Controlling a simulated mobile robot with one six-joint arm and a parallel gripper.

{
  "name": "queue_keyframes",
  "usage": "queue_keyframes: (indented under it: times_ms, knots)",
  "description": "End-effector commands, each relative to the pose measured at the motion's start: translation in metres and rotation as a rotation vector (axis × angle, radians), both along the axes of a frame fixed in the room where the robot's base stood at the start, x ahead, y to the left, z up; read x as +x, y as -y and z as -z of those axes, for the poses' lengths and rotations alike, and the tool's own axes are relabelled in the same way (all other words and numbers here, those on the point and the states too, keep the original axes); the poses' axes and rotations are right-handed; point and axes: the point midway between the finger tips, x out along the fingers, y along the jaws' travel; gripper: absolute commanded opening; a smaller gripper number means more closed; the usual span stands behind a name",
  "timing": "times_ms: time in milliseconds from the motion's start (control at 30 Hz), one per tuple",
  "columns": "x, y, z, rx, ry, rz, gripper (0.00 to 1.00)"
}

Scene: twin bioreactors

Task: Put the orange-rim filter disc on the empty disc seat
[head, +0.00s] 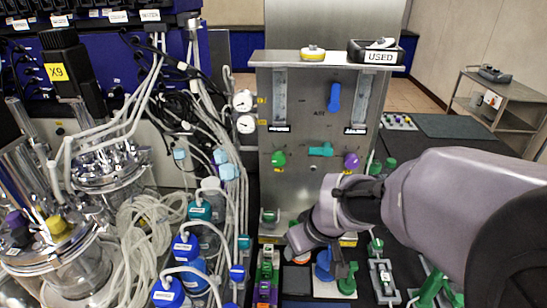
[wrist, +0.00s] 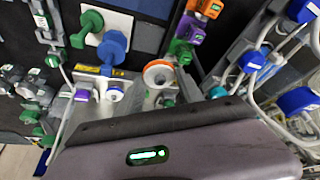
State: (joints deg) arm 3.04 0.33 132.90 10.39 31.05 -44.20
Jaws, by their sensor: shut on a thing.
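The orange-rim filter disc (wrist: 158,73) shows in the wrist view as a white-centred disc with an orange rim, just past the end of my gripper (wrist: 155,96). My gripper is shut on it. In the head view my gripper (head: 303,240) points down in front of the steel panel, and a bit of orange (head: 301,258) shows under it. The fingertips are mostly hidden by the wrist. I cannot pick out the empty disc seat with certainty.
A blue part (head: 323,266) and a green part (head: 347,282) stand close right of my gripper. Blue-capped bottles (head: 186,248) and tubing crowd the left. A yellow-rimmed disc (head: 313,53) and a tray marked USED (head: 398,54) sit on the panel's top shelf.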

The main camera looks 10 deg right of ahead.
Motion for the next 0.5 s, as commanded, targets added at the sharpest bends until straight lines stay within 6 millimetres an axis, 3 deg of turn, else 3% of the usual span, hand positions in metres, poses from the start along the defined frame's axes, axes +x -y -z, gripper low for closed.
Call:
queue_keyframes:
  times_ms: [33, 167, 500]
  knots:
    - [-0.001, -0.002, 0.015, -0.002, 0.001, -0.005, 0.06]
    - [0.004, -0.003, 0.022, -0.003, 0.001, -0.007, 0.06]
    - [0.096, 0.008, 0.03, -0.001, 0.0, -0.006, 0.06]
